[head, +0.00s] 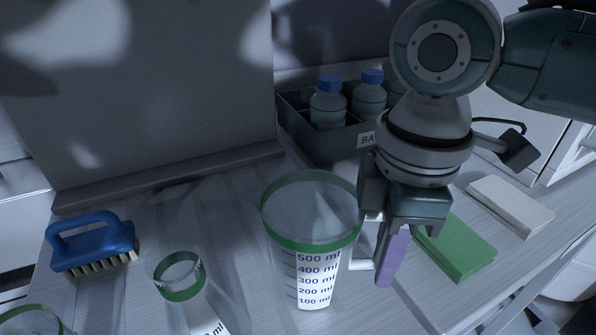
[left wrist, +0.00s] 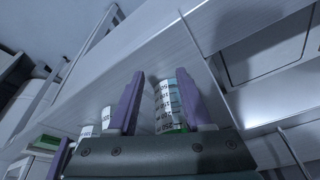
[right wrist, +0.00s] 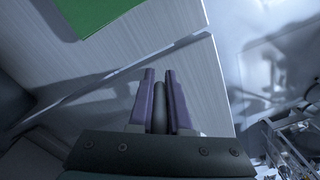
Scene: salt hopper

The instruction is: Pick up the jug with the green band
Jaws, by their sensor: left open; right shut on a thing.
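The clear jug with the green band (head: 312,235) is upright at the middle of the bench in the head view, with a green rim band and a white millilitre scale. Its handle (head: 361,265) is on its right side. My right gripper (head: 385,275) is at the handle; one purple finger shows clearly there. In the right wrist view my right gripper (right wrist: 160,72) is shut on a grey bar, the handle. I cannot tell whether the jug's base touches the bench. My left gripper (left wrist: 160,73) is open and empty, with labelled vessels (left wrist: 166,105) beyond its fingers.
A green-banded flask (head: 181,285) stands left of the jug, another green-rimmed vessel (head: 32,322) at the lower left corner. A blue brush (head: 92,240) lies at left. A dark crate (head: 330,147) with blue-capped bottles is behind. A green block (head: 460,247) and a pale block (head: 510,203) lie right.

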